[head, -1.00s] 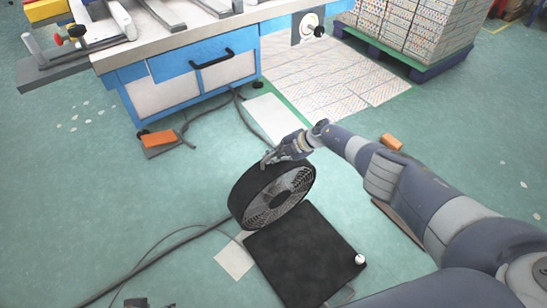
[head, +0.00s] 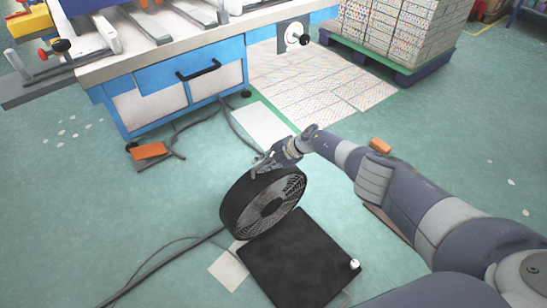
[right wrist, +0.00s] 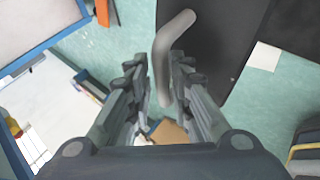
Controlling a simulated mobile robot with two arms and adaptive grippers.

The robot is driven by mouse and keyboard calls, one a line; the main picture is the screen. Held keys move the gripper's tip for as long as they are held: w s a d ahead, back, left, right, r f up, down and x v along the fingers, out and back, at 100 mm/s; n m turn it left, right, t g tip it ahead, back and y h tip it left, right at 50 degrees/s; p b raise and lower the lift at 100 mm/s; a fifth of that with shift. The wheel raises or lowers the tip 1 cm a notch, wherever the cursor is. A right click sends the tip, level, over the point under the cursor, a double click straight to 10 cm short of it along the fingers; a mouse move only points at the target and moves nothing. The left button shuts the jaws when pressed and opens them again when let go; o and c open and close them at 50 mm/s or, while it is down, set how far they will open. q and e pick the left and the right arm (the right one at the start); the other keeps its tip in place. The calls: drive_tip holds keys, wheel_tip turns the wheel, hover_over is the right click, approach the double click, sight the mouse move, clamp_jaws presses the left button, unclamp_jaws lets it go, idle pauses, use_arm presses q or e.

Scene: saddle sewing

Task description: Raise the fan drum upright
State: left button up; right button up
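The fan drum (head: 240,207), a dark round drum with a grey grille, stands on its rim on the green floor, leaning back a little, with its grille facing right and toward me. My right gripper (head: 264,162) is at the top of its rim. In the right wrist view, a grey bent handle (right wrist: 172,50) lies between the fingers of this gripper (right wrist: 160,75), close to the right finger, with a gap on the left. The fingers look open around it. The dark drum surface (right wrist: 225,40) is beyond. My left gripper is out of view.
A black square plate (head: 300,262) lies beside the drum. A dark cable (head: 165,262) runs over the floor to the left. A blue and white workbench (head: 165,80) and a loaded pallet (head: 400,62) stand behind.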

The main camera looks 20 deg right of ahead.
drive_tip(key=v, duration=1.1)
drive_tip(key=shift+s+d+r, duration=0.2)
drive_tip(key=shift+d+r, duration=0.05)
idle(0.4)
